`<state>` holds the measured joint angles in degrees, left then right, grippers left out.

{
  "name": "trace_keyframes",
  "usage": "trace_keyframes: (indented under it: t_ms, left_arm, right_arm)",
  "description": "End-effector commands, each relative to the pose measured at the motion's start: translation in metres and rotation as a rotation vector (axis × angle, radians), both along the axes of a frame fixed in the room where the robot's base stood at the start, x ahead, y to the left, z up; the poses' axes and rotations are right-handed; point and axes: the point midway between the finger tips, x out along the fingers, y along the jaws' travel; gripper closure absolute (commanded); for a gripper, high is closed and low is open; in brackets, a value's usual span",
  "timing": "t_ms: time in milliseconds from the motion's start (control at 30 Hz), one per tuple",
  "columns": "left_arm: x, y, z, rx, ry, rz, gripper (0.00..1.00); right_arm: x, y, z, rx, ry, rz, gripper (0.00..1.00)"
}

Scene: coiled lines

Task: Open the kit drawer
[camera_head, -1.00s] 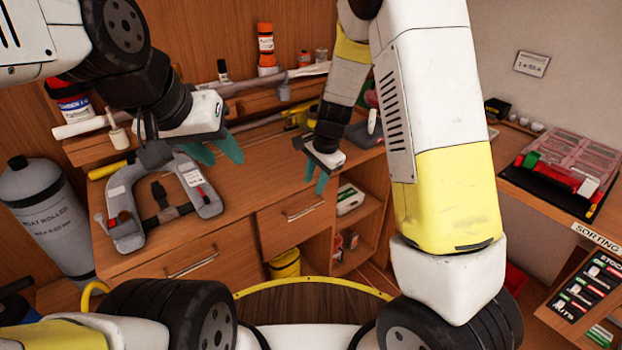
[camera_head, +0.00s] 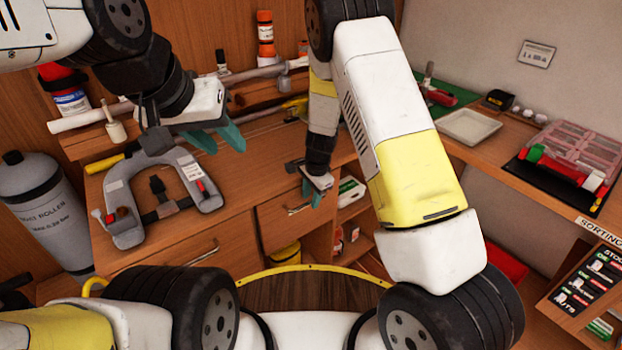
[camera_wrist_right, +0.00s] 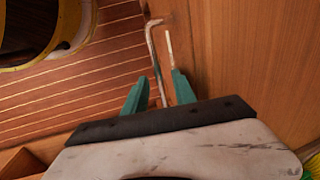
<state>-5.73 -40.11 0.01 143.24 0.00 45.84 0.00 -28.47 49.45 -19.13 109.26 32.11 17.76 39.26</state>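The wooden desk has two drawer fronts, both looking shut. The right drawer (camera_head: 283,222) has a metal bar handle (camera_head: 298,209), and the left drawer has a similar handle (camera_head: 196,254). I cannot read which one is the kit drawer. My right gripper (camera_head: 312,194) is at the right drawer's handle, fingers pointing down. In the right wrist view, its teal fingers (camera_wrist_right: 160,90) are apart, with the handle (camera_wrist_right: 154,50) running between them; contact is not clear. My left gripper (camera_head: 219,139) is open and empty above the desktop.
A grey U-shaped tool (camera_head: 122,205) lies on the desktop below my left gripper. Open shelves (camera_head: 352,215) are right of the drawers. A side bench at the right holds a pale tray (camera_head: 468,126) and a pink organizer (camera_head: 580,148). A grey cylinder (camera_head: 45,210) stands at the left.

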Motion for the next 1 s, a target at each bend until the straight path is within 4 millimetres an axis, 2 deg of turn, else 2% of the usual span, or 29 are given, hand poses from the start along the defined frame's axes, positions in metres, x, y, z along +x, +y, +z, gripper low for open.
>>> trace_keyframes:
  t_ms: [167,333,1000]
  left_arm:
    - [0.0000,0.0000,0.0000,0.000,0.000,0.000,0.64]
    - [0.0000,0.0000,0.0000,0.000,0.000,0.000,0.64]
    - [0.0000,0.0000,0.0000,0.000,0.000,0.000,0.64]
  right_arm:
    - [0.0000,0.0003,0.0001,0.000,0.000,0.000,0.68]
    - [-0.0001,0.0003,0.0002,0.001,0.001,0.000,1.00]
    - [0.0003,0.0009,0.0008,0.001,0.000,0.001,1.00]
